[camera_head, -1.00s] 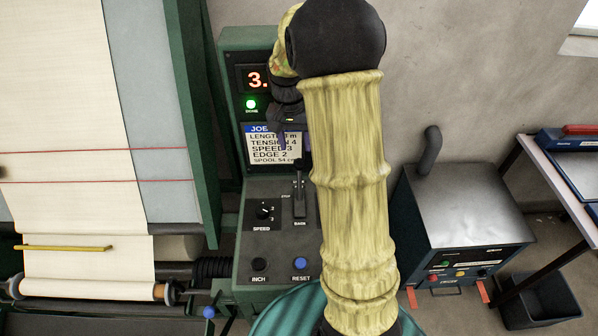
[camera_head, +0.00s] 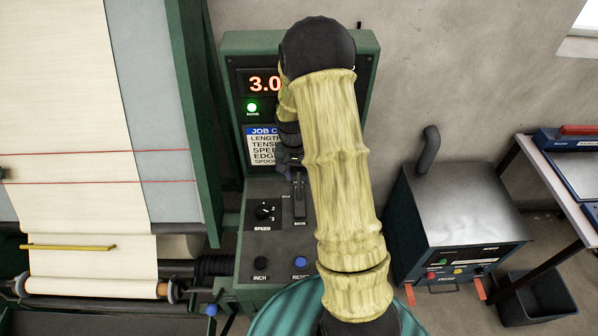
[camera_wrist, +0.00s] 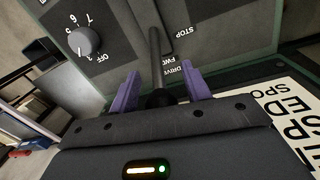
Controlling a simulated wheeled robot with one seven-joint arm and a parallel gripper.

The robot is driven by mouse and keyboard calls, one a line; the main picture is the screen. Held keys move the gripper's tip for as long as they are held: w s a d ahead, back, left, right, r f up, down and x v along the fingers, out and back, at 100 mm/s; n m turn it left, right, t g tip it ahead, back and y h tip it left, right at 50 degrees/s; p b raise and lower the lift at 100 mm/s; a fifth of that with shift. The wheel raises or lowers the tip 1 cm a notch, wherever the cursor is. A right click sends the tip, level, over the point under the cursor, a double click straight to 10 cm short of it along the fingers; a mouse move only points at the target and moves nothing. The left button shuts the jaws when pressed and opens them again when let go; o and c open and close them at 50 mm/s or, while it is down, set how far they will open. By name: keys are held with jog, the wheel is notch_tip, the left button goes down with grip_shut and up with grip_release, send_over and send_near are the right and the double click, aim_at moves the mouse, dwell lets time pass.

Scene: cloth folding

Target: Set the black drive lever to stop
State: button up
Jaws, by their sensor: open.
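The black drive lever (camera_head: 298,186) stands on the green machine's sloped control panel, between the STOP and BACK labels in the head view. In the wrist view the lever (camera_wrist: 155,45) runs from the panel towards my gripper, with its dark round knob low between the fingers. The upside-down labels STOP, FWD and DRIVE lie to the right of it; its exact setting is hard to tell. My gripper (camera_wrist: 162,88) is open, one purple finger on each side of the lever, with gaps showing. In the head view my gripper (camera_head: 291,161) is small and partly hidden by my arm.
The speed dial (camera_head: 264,211), black INCH button (camera_head: 260,265) and blue RESET button (camera_head: 300,262) share the panel. Above are a red 3.0 display (camera_head: 264,84), a lit green lamp (camera_head: 252,107) and a job card (camera_head: 259,148). Cloth (camera_head: 75,110) hangs at left.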

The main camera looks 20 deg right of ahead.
jog(key=shift+c, duration=0.2)
grip_shut()
